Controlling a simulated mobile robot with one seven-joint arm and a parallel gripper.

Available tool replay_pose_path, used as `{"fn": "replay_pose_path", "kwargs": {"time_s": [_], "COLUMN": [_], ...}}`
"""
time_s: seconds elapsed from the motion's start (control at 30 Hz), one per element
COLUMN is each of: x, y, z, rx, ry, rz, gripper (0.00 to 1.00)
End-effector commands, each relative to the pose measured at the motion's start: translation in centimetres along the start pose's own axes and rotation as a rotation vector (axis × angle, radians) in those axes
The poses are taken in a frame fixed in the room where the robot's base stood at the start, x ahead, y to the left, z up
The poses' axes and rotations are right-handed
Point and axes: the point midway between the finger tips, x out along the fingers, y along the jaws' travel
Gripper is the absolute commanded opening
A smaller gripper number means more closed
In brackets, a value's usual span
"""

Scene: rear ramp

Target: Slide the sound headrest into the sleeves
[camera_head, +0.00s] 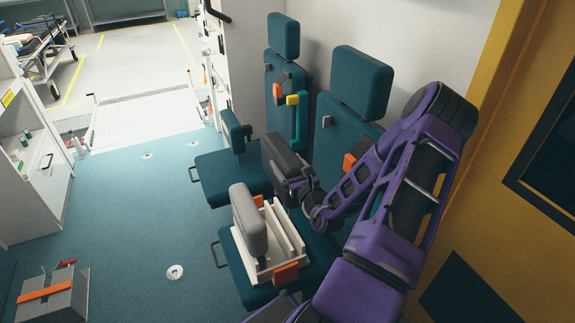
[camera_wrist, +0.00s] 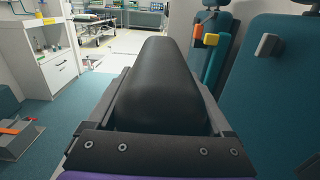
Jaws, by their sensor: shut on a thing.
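My gripper (camera_head: 292,178) is shut on a dark grey headrest (camera_head: 281,154) and holds it above the seats in the head view. In the wrist view the held headrest (camera_wrist: 157,78) fills the middle, between the two fingers, pointing away from the camera. Its posts are not visible. A lighter grey headrest (camera_head: 247,222) stands in a white slotted rack (camera_head: 289,236) on the nearer seat cushion (camera_head: 235,262), below and left of my gripper. I cannot make out the sleeves in either view.
Two teal seat backs with teal headrests (camera_head: 283,35) (camera_head: 362,82) stand along the wall. Orange buckles and a yellow part (camera_head: 292,100) sit near them. A grey box (camera_head: 52,300) with an orange strap is on the floor at left. The aisle floor (camera_head: 130,215) is clear.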

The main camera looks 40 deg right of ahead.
Motion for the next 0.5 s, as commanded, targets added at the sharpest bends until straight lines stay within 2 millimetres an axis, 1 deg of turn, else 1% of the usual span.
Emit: {"fn": "replay_pose_path", "kwargs": {"time_s": [0.5], "x": [0.1], "y": [0.0], "z": [2.2], "rx": [-0.002], "ry": [-0.005], "rz": [0.0], "gripper": [0.0]}}
